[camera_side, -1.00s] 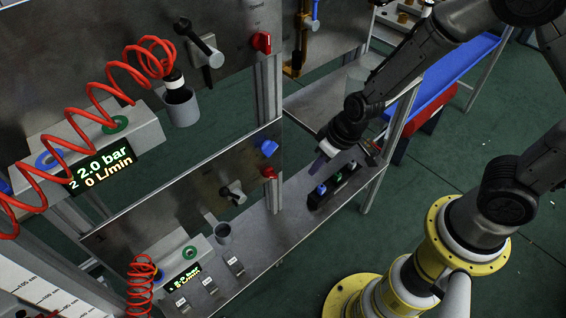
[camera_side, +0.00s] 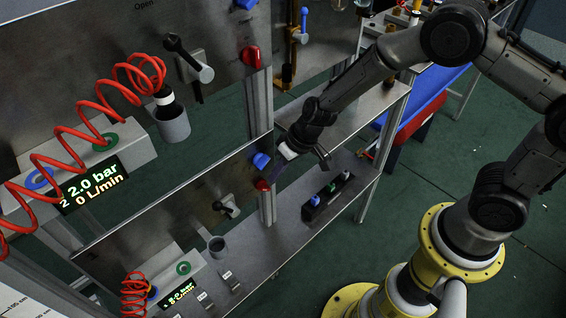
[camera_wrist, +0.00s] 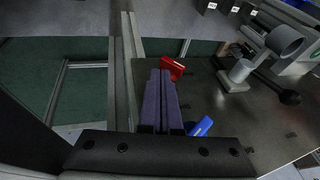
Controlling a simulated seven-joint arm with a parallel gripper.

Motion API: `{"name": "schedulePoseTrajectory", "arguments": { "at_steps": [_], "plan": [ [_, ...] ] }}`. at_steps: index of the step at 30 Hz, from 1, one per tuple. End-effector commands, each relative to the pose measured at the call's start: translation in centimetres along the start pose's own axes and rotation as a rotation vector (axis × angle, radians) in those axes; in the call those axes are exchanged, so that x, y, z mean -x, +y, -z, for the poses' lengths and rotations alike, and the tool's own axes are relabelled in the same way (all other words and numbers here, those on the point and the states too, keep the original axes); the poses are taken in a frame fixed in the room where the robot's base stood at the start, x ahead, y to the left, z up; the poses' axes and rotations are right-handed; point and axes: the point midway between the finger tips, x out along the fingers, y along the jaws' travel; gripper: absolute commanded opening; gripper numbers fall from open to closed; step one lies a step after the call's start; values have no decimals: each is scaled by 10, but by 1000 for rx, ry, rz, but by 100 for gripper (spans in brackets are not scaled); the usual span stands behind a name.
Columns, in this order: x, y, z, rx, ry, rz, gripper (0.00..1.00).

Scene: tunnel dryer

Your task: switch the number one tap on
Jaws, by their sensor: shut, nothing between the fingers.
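On the lower panel (camera_side: 180,205) a blue tap handle (camera_side: 261,160) sits above a red tap handle (camera_side: 262,185), near the right edge. On the upper panel are another red handle (camera_side: 250,56) and a blue one (camera_side: 245,4). I can read no tap number. My gripper (camera_side: 279,178) is shut and empty, its purple fingers just right of the lower panel's handles. In the wrist view the fingertips (camera_wrist: 160,72) lie just left of the red handle (camera_wrist: 171,68), and the blue handle (camera_wrist: 201,126) is lower right of them. Whether they touch is unclear.
An upper display (camera_side: 93,189) reads 2.0 bar, 0 L/min, marked 2. A red coiled hose (camera_side: 80,115) hangs before it. A hung wrench (camera_side: 225,208) and a grey cup (camera_side: 217,247) are left of the lower handles. A black holder (camera_side: 325,203) stands on the bench, right.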

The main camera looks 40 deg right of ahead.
Motion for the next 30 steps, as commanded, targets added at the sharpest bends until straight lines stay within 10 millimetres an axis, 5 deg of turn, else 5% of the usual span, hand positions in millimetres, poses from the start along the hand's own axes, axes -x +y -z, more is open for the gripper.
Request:
{"name": "schedulePoseTrajectory", "arguments": {
  "at_steps": [30],
  "plan": [
    [-18,0,-2,1,0,0,0]
  ]
}}
